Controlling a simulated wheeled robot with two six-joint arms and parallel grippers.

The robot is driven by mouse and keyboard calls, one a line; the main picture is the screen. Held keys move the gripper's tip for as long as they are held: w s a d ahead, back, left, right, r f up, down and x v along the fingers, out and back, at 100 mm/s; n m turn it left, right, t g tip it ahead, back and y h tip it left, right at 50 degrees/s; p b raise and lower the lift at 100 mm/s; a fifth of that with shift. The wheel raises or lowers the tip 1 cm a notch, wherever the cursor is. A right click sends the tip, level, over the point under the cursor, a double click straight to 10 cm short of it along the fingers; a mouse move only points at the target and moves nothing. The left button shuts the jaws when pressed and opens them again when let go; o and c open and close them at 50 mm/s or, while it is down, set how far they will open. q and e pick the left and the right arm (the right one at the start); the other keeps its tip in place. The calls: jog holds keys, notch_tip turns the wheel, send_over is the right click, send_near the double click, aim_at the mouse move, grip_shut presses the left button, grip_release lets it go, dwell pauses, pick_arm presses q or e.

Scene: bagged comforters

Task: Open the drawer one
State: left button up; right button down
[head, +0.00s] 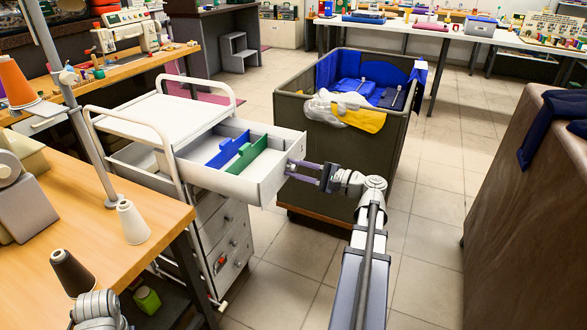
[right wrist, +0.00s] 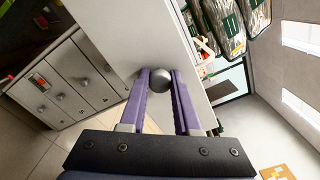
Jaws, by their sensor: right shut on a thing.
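The top drawer (head: 236,183) of the white trolley (head: 200,110) stands pulled out, with blue and green dividers showing inside. My right gripper (head: 292,170) is at the drawer's front face. In the right wrist view its purple fingers are shut on a round grey knob (right wrist: 162,78) on the white drawer front (right wrist: 125,35). The lower drawers (head: 225,245) of the trolley look shut. My left arm (head: 97,310) shows only in part at the bottom left; its gripper is out of view.
A grey bin (head: 390,140) with blue packs and a yellow-and-white cloth stands just behind my right gripper. A wooden table (head: 95,215) with thread cones is at the left. A brown covered block (head: 525,200) is at the right. Tiled floor (head: 430,225) is clear between the bin and the block.

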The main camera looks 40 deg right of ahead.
jog(key=c, duration=0.6)
grip_release()
jog(key=v, duration=0.7)
jog(key=shift+s+d, duration=0.15)
jog(key=shift+s, duration=0.2)
jog(key=shift+s, duration=0.1)
